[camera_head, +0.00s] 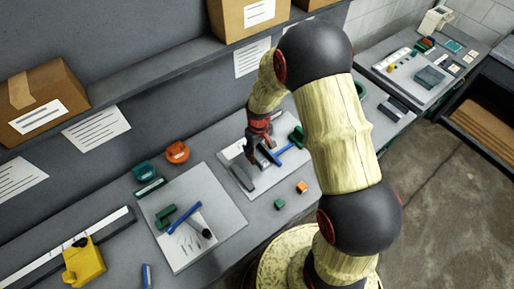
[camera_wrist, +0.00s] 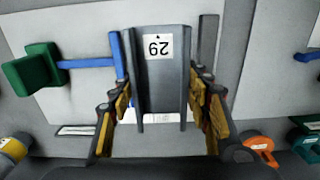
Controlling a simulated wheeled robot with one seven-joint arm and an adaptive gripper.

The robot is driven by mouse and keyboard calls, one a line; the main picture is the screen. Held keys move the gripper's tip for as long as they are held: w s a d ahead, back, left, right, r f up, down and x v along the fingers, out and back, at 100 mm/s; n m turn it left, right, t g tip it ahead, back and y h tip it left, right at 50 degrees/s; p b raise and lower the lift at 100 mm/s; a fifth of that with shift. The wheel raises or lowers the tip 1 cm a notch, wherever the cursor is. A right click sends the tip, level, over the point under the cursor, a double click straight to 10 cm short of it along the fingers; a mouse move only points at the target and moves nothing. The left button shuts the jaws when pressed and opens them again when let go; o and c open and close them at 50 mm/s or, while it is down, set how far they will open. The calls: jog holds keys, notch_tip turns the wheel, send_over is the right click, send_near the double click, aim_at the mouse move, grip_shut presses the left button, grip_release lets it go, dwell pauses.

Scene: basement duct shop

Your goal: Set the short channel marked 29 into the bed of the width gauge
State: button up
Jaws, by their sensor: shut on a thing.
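The short grey channel marked 29 (camera_wrist: 155,85) is between the fingers of my gripper (camera_wrist: 160,108); its label reads upside down in the wrist view. My gripper (camera_head: 256,143) is shut on it, above the light mat on the bench. Just left of the channel in the wrist view is a blue T-shaped part (camera_wrist: 90,62) with a green block (camera_wrist: 30,69); these look like part of the width gauge. The blue part (camera_head: 287,155) also shows in the head view. The bed is not clear behind the channel, and I cannot tell whether the channel touches it.
A dark grey bar (camera_head: 241,178) lies beside the held channel, left in the head view. A second mat (camera_head: 180,255) holds green blocks and a blue part (camera_head: 184,217). An orange item (camera_head: 177,151) sits near the wall. Small green and orange cubes (camera_head: 302,187) lie at the front.

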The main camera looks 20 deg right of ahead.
aim_at(259, 156)
jog(key=shift+f+b, duration=1.45)
jog(key=shift+f, duration=1.05)
jog(key=shift+f, duration=0.2)
jog(key=shift+f+b, duration=0.35)
jog(key=shift+f+b, duration=1.1)
jog(key=shift+f, duration=0.5)
jog(key=o, duration=1.3)
jog(key=shift+s, duration=0.1)
notch_tip(259, 156, up, 12)
